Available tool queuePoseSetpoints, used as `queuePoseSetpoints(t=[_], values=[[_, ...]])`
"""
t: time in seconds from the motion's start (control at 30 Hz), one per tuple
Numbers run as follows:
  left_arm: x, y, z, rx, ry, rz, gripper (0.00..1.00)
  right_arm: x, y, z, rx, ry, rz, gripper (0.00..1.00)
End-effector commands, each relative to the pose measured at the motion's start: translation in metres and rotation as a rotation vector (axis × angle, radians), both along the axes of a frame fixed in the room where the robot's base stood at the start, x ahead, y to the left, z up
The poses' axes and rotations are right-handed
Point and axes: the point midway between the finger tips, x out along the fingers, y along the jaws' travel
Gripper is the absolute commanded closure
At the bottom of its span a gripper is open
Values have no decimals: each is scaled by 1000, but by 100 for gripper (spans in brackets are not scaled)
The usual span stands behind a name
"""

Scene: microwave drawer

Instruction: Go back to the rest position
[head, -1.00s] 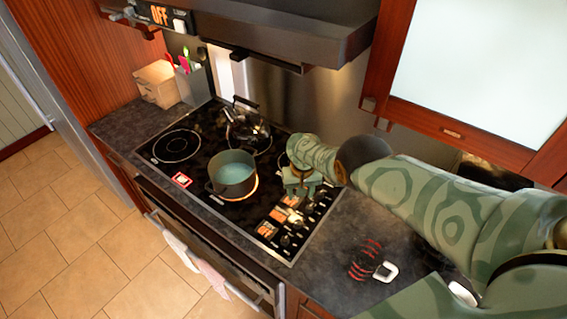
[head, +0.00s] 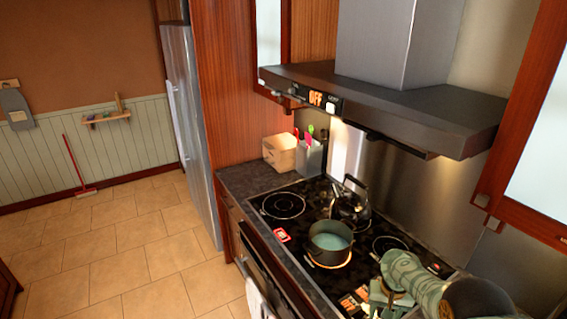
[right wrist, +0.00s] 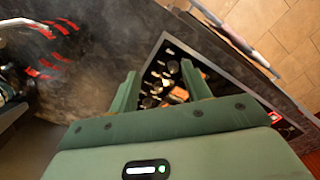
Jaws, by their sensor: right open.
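My right gripper (head: 385,296) is at the lower right of the head view, over the control side of the stove. In the right wrist view its two green fingers (right wrist: 160,88) are apart with nothing between them. My left gripper is in neither view.
A dark pot (head: 330,246) with pale blue contents stands on an orange-glowing burner. A kettle (head: 350,205) is behind it. The range hood (head: 400,105) overhangs the stove (head: 295,232). A wooden box (head: 281,153) stands at the back left.

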Motion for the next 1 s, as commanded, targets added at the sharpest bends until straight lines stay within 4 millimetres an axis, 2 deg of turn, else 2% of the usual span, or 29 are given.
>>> queuePoseSetpoints(t=[0.03,0.13,0.4,0.67,0.77,0.87,1.0], values=[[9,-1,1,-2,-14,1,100,0,-2,-2,-5,-5,8,52],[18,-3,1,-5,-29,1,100,-1,-4,-7,-18,-14,31,52],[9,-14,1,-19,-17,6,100,-3,-12,-19,-61,-49,105,52],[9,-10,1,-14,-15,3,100,-16,-22,-34,-146,-107,240,52],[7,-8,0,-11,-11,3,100,-29,-26,-37,-193,-135,314,52],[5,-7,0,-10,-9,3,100,-51,-29,-34,-257,-174,408,52],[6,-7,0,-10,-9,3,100,-96,-28,-11,-369,-238,561,52]])
